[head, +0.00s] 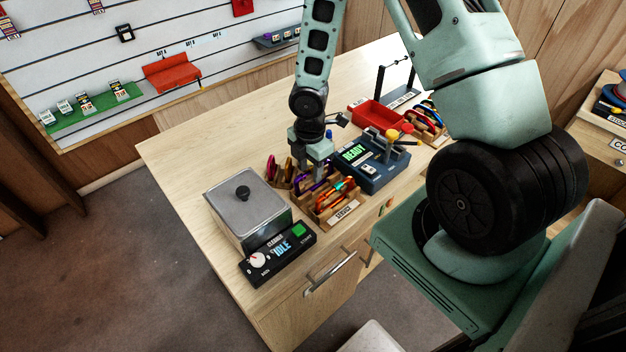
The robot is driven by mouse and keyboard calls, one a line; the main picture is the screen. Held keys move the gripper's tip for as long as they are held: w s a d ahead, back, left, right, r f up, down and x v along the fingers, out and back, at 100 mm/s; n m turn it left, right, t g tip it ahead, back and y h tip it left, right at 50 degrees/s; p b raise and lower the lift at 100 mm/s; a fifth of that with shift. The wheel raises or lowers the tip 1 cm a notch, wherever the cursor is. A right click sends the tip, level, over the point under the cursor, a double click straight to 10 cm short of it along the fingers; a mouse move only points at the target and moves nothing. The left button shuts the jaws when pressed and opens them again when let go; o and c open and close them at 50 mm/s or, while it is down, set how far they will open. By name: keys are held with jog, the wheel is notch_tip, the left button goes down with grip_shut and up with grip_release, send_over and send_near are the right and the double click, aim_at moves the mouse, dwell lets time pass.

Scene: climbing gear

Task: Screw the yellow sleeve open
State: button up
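I cannot pick out the yellow sleeve for certain in the head view; the carabiners are small here. Several coloured carabiners (336,192) stand in a wooden rack at the table's front edge, purple, orange and red among them. Gold and maroon carabiners (273,171) stand in a rack just left of it. My gripper (318,170) points down over the back of these racks, close to the purple carabiner. Its fingertips are small and partly lost among the gear, so I cannot tell whether they are open, or touch or hold anything.
A grey lidded cleaning tank (240,213) with an "IDLE" control box (282,254) stands left. Further back are a red tray (376,114) and more carabiners (428,122). The table's back left is clear.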

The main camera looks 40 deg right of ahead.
jog(key=shift+w+r, duration=0.15)
jog(key=shift+r, duration=0.05)
jog(key=shift+r+p, duration=1.3)
jog(key=shift+p, duration=0.1)
jog(key=shift+f, duration=0.1)
jog(key=shift+s+b, duration=0.4)
jog(key=shift+s, duration=0.35)
jog(key=shift+f+b, duration=1.35)
jog(key=shift+f, duration=0.1)
jog(key=shift+r, duration=0.1)
